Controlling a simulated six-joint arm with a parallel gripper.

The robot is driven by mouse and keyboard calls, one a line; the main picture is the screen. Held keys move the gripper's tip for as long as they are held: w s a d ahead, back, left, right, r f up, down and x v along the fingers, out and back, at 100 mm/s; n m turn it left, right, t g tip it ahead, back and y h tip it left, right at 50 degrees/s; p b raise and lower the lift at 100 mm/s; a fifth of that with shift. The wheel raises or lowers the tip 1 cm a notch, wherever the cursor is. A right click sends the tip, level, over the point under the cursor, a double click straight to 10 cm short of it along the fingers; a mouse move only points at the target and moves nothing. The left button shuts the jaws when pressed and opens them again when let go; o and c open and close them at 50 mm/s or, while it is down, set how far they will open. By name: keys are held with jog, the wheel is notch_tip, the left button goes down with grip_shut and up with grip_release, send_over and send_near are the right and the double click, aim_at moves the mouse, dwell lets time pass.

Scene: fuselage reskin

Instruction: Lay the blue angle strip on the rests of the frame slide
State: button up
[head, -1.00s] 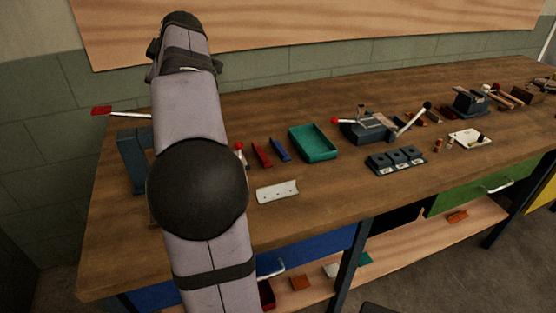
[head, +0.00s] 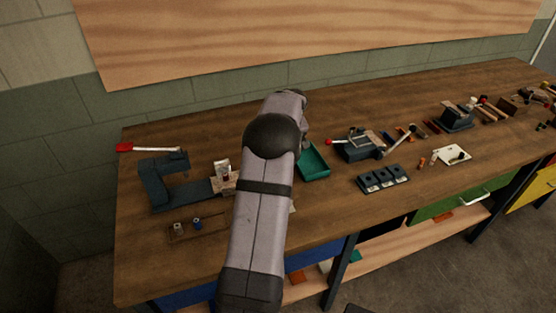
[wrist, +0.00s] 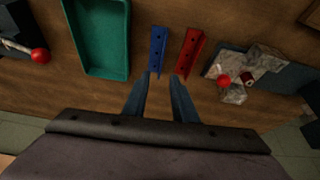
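The blue angle strip (wrist: 158,48) lies on the bench in the wrist view, with a row of small holes along it. My gripper (wrist: 161,78) is open and empty, its fingertips at the near end of the blue strip; I cannot tell its height above the bench. What appears to be the frame slide (head: 223,177) is a pale metal fixture on a dark bed in the head view. It also shows at the right of the wrist view (wrist: 262,60), with a red knob. In the head view my arm hides the blue strip and the gripper.
A red strip (wrist: 188,54) lies close beside the blue one. A green tray (wrist: 128,45) stands left of it. A dark C-shaped tool (head: 155,187) rises by the fixture, with a small wooden holder (head: 198,229) in front. A clamp device (head: 360,146) stands further right.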

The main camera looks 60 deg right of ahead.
jog(key=shift+p+x, duration=1.8)
jog(key=shift+x, duration=1.35)
jog(key=shift+w+d+f, duration=0.1)
jog(key=shift+w+f, duration=0.2)
jog(key=shift+f, duration=0.2)
jog(key=shift+f, duration=0.2)
grip_shut()
